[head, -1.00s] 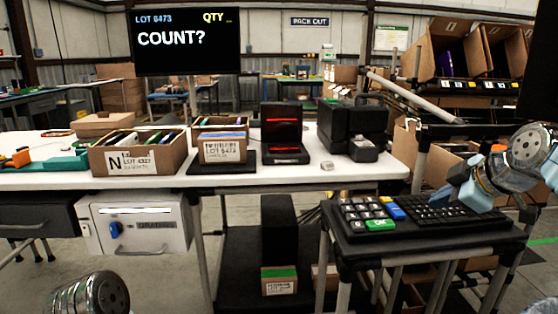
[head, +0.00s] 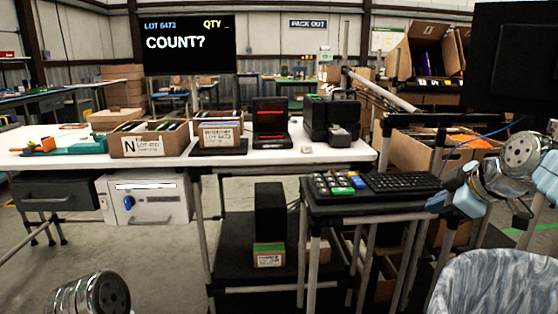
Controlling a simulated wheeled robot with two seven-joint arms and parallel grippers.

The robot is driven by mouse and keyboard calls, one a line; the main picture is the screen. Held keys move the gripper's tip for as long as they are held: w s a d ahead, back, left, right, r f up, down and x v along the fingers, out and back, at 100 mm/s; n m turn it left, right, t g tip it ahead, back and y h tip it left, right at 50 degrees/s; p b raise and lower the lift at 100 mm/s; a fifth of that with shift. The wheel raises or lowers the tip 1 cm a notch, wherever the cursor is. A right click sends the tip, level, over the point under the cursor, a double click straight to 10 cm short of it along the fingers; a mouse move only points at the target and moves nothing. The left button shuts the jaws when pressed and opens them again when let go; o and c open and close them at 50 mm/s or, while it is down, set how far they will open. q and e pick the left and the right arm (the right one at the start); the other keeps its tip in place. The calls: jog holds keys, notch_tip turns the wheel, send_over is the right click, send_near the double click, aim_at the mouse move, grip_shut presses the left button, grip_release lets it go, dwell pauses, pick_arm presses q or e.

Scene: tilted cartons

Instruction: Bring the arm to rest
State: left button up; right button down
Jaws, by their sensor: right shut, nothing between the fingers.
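My right gripper (head: 447,200) is at the right of the head view, with pale blue fingers that are shut and empty. It is in front of the right end of the black keyboard (head: 402,183), apart from it as far as I can tell. My left arm shows only as a metal link at the bottom left; its gripper is out of view. The keyboard and a keypad with coloured keys (head: 337,184) sit on a small dark stand (head: 372,208).
A white table (head: 75,157) holds cartons of files (head: 150,146) and black devices (head: 271,124). A large dark panel (head: 515,60) fills the upper right. Floor at lower left is open.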

jog(key=w+a+f+m+g, duration=0.1)
jog(key=w+a+f+m, duration=0.15)
jog(key=f, duration=0.55)
jog(key=w+a+f+m+g, duration=0.1)
jog(key=w+a+f, duration=0.2)
jog(key=f, duration=0.6)
jog(key=s+a+f+m+g, duration=0.1)
jog(key=s+a+f, duration=0.15)
jog(key=f, duration=0.55)
jog(key=s+a+f+m+g+y, duration=0.1)
jog(key=a+f+m, duration=0.15)
jog(key=f, duration=0.55)
jog(key=s+a+f+g, duration=0.1)
jog(key=s+a+f, duration=0.15)
jog(key=f, duration=0.55)
jog(key=s+a+f+m+g, duration=0.1)
jog(key=s+a+f+m, duration=0.2)
jog(key=s+f, duration=0.5)
jog(key=s+a+f+m+g, duration=0.2)
jog(key=s+a+f, duration=0.3)
jog(key=s, duration=0.8)
notch_tip(320, 180, down, 4)
jog(key=shift+a+r+m+y, duration=0.25)
jog(key=shift+a+m+y, duration=0.1)
jog(key=shift+m, duration=0.45)
